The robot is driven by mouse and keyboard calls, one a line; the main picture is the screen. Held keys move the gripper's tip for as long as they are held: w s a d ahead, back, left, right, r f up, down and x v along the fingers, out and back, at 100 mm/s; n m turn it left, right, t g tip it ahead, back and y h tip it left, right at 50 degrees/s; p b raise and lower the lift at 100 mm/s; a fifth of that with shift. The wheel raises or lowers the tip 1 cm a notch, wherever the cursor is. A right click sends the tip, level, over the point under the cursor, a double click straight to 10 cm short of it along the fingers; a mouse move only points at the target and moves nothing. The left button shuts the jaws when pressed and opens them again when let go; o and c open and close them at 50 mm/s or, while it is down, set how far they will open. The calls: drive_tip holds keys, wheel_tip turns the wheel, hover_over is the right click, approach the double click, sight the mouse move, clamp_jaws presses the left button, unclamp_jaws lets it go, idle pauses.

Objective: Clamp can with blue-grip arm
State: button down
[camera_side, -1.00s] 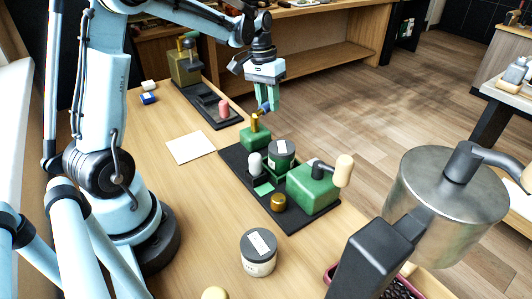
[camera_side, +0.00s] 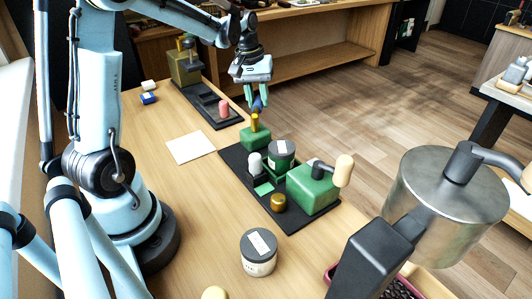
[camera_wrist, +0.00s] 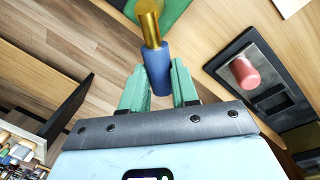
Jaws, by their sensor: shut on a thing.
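The dark green can (camera_side: 281,160) with a black lid and pale label stands upright on the black fixture board (camera_side: 232,160), between two green blocks. The clamp arm is a gold rod (camera_side: 254,122) rising from the smaller green block (camera_side: 255,138), with a blue grip (camera_side: 258,103) on top. My gripper (camera_side: 257,99) is shut on the blue grip, pointing down from above. In the wrist view the blue grip (camera_wrist: 158,70) sits between the teal fingers, with the gold rod (camera_wrist: 149,22) beyond it. The can is not clearly seen in the wrist view.
A larger green block (camera_side: 312,190) with a tan-handled crank (camera_side: 343,170), a white knob (camera_side: 254,162) and a gold knob (camera_side: 278,202) surround the can. A pink peg (camera_side: 223,108) stands on another black board. A black-lidded jar (camera_side: 258,252) stands in front. White paper (camera_side: 190,147) lies left.

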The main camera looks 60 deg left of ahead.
drive_tip(key=shift+s+a+n, duration=0.3)
drive_tip(key=shift+s+n, duration=0.2)
drive_tip(key=shift+n, duration=0.6)
drive_tip(key=shift+s+a+n, duration=0.25)
drive_tip(key=shift+s+n, duration=0.25)
drive_tip(key=shift+n, duration=0.6)
drive_tip(key=shift+s, duration=0.1)
drive_tip(key=c, duration=0.8)
unclamp_jaws()
drive_tip(key=shift+c, duration=0.2)
wheel_tip(320, 180, up, 12)
drive_tip(key=s, duration=0.1)
drive_tip(key=shift+s+a, duration=0.25)
drive_tip(key=shift+a, duration=0.05)
drive_tip(key=s+d+f+m+t, duration=0.2)
drive_tip(key=d+m, duration=0.2)
drive_tip(key=d, duration=0.2)
drive_tip(key=s+d+f+m+t, duration=0.2)
drive_tip(key=d+m, duration=0.3)
drive_tip(key=d, duration=0.1)
drive_tip(key=s+d+f+m+t+y, duration=0.1)
drive_tip(key=s+d+f+m+t, duration=0.1)
drive_tip(key=d, duration=0.5)
drive_tip(key=shift+s+f+m, duration=0.1)
drive_tip(key=shift+f+m, duration=0.2)
drive_tip(key=shift+m, duration=0.4)
drive_tip(key=shift+s+f+m, duration=0.1)
drive_tip(key=shift+f+m, duration=0.15)
drive_tip(key=shift+m, duration=0.45)
